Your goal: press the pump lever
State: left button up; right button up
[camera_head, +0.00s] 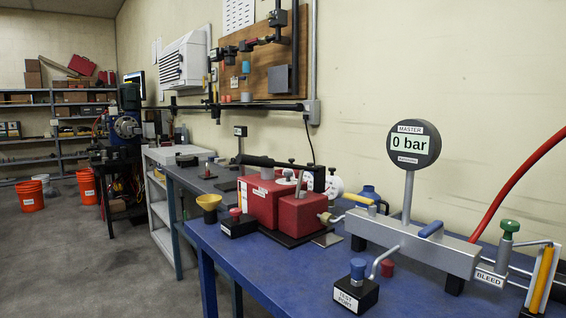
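A red pump-like unit of two blocks (261,203) stands on the blue bench. A long black bar (275,164) runs roughly level above and behind it; it looks like a lever, but I cannot tell for sure that it is the pump lever. A grey manifold (410,245) to the right carries a round gauge (413,144) marked MASTER, reading 0 bar. A yellow bar (541,280) stands tilted at the far right, by a green knob (510,226) and a BLEED label. Neither of my grippers is in view.
A black TEST PORT block (356,292) with a blue cap stands near the front edge. A red hose (520,183) rises at right.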

aim_at(250, 160)
jog(key=z, duration=3.5)
jog(key=k, duration=1.5)
jog(key=u, duration=1.9)
jog(key=i, duration=0.5)
jog(key=u, duration=0.05)
